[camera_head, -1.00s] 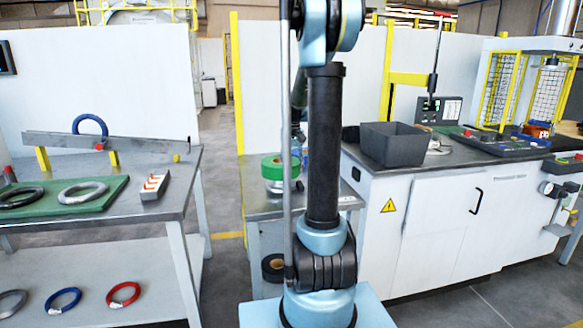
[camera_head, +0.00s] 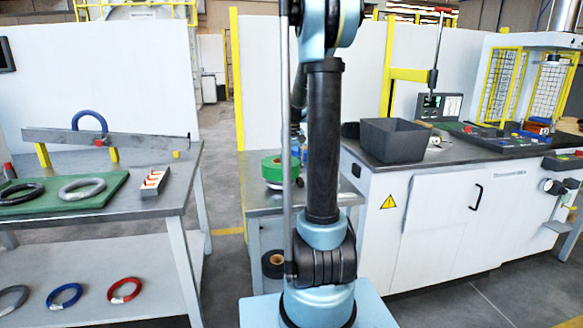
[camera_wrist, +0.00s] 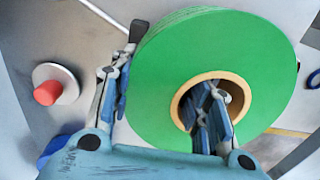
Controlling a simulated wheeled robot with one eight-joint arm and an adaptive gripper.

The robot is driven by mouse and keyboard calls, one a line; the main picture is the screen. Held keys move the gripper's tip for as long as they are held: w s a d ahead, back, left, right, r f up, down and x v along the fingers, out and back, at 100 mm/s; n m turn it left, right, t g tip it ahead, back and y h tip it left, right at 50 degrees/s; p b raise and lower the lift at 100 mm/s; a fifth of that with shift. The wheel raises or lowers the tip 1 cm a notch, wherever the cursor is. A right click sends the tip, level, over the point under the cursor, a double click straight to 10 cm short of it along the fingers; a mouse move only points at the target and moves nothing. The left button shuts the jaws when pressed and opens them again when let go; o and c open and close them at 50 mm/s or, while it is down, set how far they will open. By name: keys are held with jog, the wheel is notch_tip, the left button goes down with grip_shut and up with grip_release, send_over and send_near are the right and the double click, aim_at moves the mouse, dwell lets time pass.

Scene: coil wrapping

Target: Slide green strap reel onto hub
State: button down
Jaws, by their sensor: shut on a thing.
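The green strap reel (camera_wrist: 165,75), a wide flat ring with a tan core, fills the middle of the wrist view. My gripper (camera_wrist: 168,68) is shut on its ring, with one finger inside the core and the other at the outer left edge. In the head view the green reel (camera_head: 279,167) shows behind my arm, above the small grey table; my gripper is hidden there. A pale round disc with a red cylindrical post (camera_wrist: 47,92) stands left of the reel, apart from it, in the wrist view. I cannot tell whether it is the hub.
A dark open bin (camera_head: 392,141) stands on the right counter. The left bench (camera_head: 182,202) holds coils on a green mat (camera_head: 103,198), with more coils on its lower shelf. A dark roll (camera_head: 274,264) sits below the small table. A blue object (camera_wrist: 52,150) shows at lower left.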

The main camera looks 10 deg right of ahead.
jog(key=shift+f, duration=0.45)
jog(key=c, duration=0.8)
grip_release()
notch_tip(320, 180, up, 12)
jog(key=shift+d+f, duration=0.1)
